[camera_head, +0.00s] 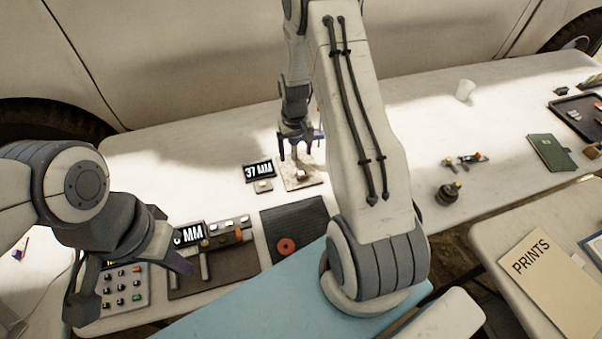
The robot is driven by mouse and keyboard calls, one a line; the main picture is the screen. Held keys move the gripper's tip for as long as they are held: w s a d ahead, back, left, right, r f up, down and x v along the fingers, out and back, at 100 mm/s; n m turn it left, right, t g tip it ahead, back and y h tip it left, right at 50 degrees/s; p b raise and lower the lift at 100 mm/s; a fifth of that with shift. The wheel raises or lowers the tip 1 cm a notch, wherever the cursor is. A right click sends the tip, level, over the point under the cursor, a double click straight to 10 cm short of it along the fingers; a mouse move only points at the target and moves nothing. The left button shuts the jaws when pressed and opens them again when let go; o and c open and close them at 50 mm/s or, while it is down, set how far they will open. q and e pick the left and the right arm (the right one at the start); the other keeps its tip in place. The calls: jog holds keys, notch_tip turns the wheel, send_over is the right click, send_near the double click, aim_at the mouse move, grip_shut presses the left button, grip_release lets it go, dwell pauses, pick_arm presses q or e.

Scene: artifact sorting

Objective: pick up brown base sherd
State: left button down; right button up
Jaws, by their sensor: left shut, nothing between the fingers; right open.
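My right gripper (301,146) is open, with its fingers pointing down over a small tan board (291,184) at the back middle of the table. A small brownish piece (302,174), possibly the brown base sherd, lies on that board just below the fingers. It is too small to tell its shape or whether a finger touches it. An orange-red round piece with a dark centre (286,247) lies on a dark mat (313,216).
A "37 MM" display (258,170) stands left of the board, and another display (188,234) stands by a dark tray (228,266). A white cup (465,90), dark round object (448,193) and green book (553,152) are at right. My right arm hides the table's middle.

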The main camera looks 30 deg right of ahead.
aim_at(303, 176)
jog(key=shift+m, duration=0.3)
jog(key=f, duration=0.2)
jog(key=d+f, duration=0.1)
jog(key=f, duration=0.1)
jog(key=d+f+p, duration=0.1)
jog(key=f, duration=0.1)
jog(key=shift+s+d+f, duration=0.1)
jog(key=shift+s+f, duration=0.05)
jog(key=shift+f, duration=0.05)
notch_tip(303, 176, down, 5)
jog(key=shift+d+r+p, duration=0.1)
jog(key=shift+p, duration=1.05)
jog(key=shift+f, duration=0.6)
grip_shut()
